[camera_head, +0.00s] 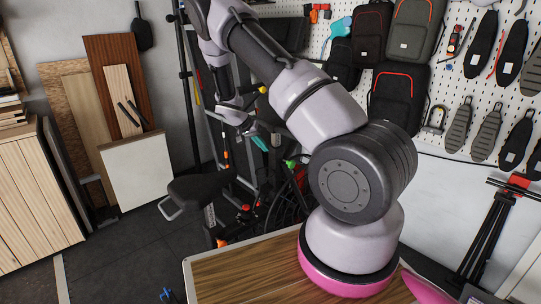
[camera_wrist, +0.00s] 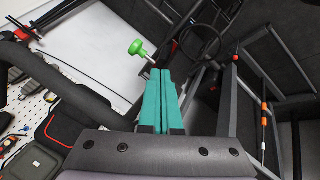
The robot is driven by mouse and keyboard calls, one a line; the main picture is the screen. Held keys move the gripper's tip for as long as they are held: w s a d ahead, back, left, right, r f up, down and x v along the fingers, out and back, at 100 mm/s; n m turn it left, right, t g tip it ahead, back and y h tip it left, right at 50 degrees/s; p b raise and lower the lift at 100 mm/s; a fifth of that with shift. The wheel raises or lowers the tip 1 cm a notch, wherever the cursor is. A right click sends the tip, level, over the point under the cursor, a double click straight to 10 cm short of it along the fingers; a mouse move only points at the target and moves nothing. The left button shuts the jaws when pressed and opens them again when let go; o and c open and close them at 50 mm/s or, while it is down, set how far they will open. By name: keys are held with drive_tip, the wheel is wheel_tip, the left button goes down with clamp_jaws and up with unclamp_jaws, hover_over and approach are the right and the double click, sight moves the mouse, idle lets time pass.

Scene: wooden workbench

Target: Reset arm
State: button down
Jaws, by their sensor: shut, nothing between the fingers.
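My gripper (camera_head: 261,144) hangs in the air at the end of my raised arm in the head view, small and partly lost against the dark equipment behind it. In the wrist view its two teal fingers (camera_wrist: 160,74) lie pressed together along their length, with nothing between them. My arm rises from its pink-ringed base beside the wooden bench top (camera_head: 235,272), then bends up and to the left. The gripper is beyond the bench edge and touches nothing that I can see.
A green knob (camera_wrist: 138,48) shows just beyond the fingertips in the wrist view. A black seat (camera_head: 203,190) stands left of the bench. Wooden boards (camera_head: 122,75) lean on the wall. Bags (camera_head: 398,95) hang on the pegboard. A black tripod (camera_head: 486,235) stands right. The visible bench top is bare.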

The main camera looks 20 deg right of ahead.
drive_tip(key=shift+v, duration=0.85)
drive_tip(key=s+a+r+t+y, duration=0.1)
drive_tip(key=s+r+y, duration=0.1)
drive_tip(key=s+r, duration=0.5)
drive_tip(key=s+a+r+t+y, duration=0.1)
drive_tip(key=s+a+r+y, duration=0.15)
drive_tip(key=r, duration=0.85)
drive_tip(key=s+a+r+y, duration=0.1)
drive_tip(key=s+r+y, duration=0.1)
drive_tip(key=s+r, duration=0.55)
drive_tip(key=s+a+r+n+t+y, duration=0.1)
drive_tip(key=s+a+r+n+t, duration=0.1)
drive_tip(key=s+r, duration=0.3)
drive_tip(key=s+a+r+n+t+y, duration=0.1)
drive_tip(key=s+r, duration=0.5)
drive_tip(key=s, duration=0.7)
drive_tip(key=shift+s+a+r+n+t, duration=0.2)
drive_tip(key=shift+a+n+t, duration=0.2)
drive_tip(key=shift+a+t, duration=0.6)
